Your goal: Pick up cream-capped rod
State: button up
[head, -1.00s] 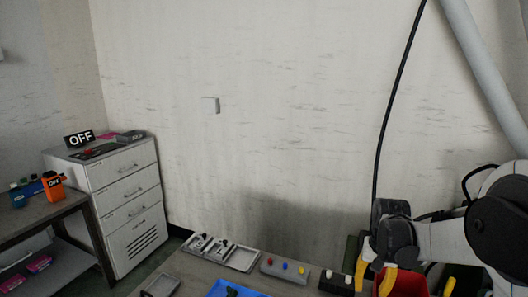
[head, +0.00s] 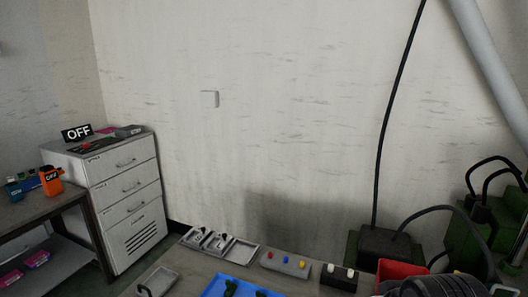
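Two small cream caps (head: 331,268) stand on a dark block (head: 338,283) at the bottom edge of the head view, right of centre. They look like the cream-capped rods; their shafts are hidden in the block or too small to make out. A dark rounded part of my arm shows at the bottom edge, to the right of the block. My gripper's fingers are not visible, so I cannot see whether they hold anything.
Left of the dark block, a grey block (head: 285,265) carries red, blue and yellow caps. Grey trays (head: 240,252) and a blue tray (head: 222,285) lie further left. A red bin (head: 397,270) and cabled dark machinery (head: 385,245) stand at right. A drawer cabinet (head: 128,185) is far left.

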aim_at(331, 266)
jog(key=k+l+z, duration=0.15)
jog(key=z, duration=0.3)
jog(key=k+l+z, duration=0.2)
jog(key=z, duration=0.25)
jog(key=k+l+z, duration=0.15)
jog(key=l+z, duration=0.15)
jog(key=z, duration=0.2)
jog(key=l+z, duration=0.3)
jog(key=z, duration=0.15)
jog(key=l+z, duration=0.75)
jog(key=z, duration=0.15)
jog(key=k+j+u, duration=0.1)
jog(key=j+u, duration=0.25)
jog(key=u, duration=0.15)
jog(key=j+u, duration=0.8)
jog(key=u, duration=0.2)
jog(key=j+u, duration=0.5)
jog(key=i+j+u, duration=0.2)
jog(key=u, duration=0.3)
jog(key=i+j+z, duration=0.4)
jog(key=j+z, duration=0.2)
jog(key=i+j+z, duration=0.1)
jog(key=j+z, duration=0.2)
